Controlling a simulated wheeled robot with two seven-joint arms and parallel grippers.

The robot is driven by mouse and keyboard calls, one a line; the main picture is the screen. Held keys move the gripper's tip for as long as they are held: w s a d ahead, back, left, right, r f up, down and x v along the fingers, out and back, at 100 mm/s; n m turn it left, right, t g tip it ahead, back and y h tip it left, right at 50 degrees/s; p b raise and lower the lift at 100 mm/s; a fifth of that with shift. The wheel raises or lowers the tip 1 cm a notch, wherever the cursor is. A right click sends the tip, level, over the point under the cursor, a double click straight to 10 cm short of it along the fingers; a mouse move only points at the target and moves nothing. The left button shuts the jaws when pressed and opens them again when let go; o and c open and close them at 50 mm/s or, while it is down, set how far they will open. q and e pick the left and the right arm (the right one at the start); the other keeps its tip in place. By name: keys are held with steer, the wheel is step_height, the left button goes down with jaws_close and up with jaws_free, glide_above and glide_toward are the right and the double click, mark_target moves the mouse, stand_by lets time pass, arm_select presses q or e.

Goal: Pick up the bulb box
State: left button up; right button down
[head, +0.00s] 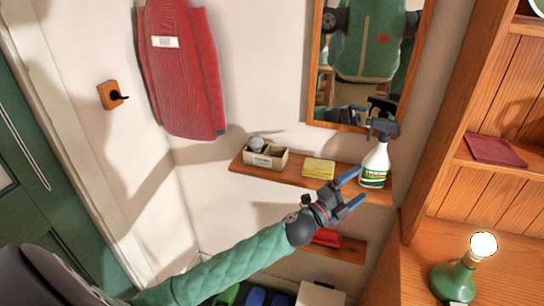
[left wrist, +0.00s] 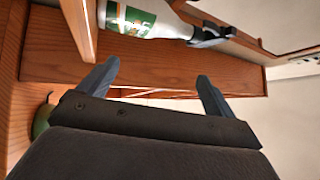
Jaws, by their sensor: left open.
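The bulb box (head: 264,158) looks like a small beige open box with a dark label and a round grey bulb showing at its top. It sits at the left end of the upper wooden shelf (head: 240,167). My left gripper (head: 354,189) is open and empty, near the right front of that shelf, apart from the box and close to the spray bottle. In the left wrist view my left gripper (left wrist: 158,70) shows its two fingers spread under the shelf wood, and the box is not seen. My right gripper is not in view.
A yellow sponge-like block (head: 318,168) and a white spray bottle (head: 375,165) stand right of the box on the shelf. A mirror (head: 312,100) hangs above. A lower shelf (head: 350,250) carries a red item. A wooden cabinet (head: 480,80) stands at the right.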

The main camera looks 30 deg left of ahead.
arm_select(q)
steer(key=d+r+m+g+h, duration=0.45)
steer(key=m+g+h, duration=0.4)
steer(key=m, duration=0.55)
steer(key=m+g+y, duration=1)
steer(key=m+y, duration=0.5)
steer(key=y, duration=0.4)
glide_toward(266, 146)
steer(key=s+d, duration=0.2)
steer(key=shift+s, duration=0.15)
steer(key=shift+f+p, duration=0.25)
steer(key=shift+p, duration=0.15)
steer(key=shift+f, duration=0.75)
steer(key=f+p, duration=0.3)
steer(key=f, duration=0.1)
steer(key=shift+s+f+p, duration=0.2)
steer(key=shift+p, duration=0.2)
steer(key=shift+f, duration=0.55)
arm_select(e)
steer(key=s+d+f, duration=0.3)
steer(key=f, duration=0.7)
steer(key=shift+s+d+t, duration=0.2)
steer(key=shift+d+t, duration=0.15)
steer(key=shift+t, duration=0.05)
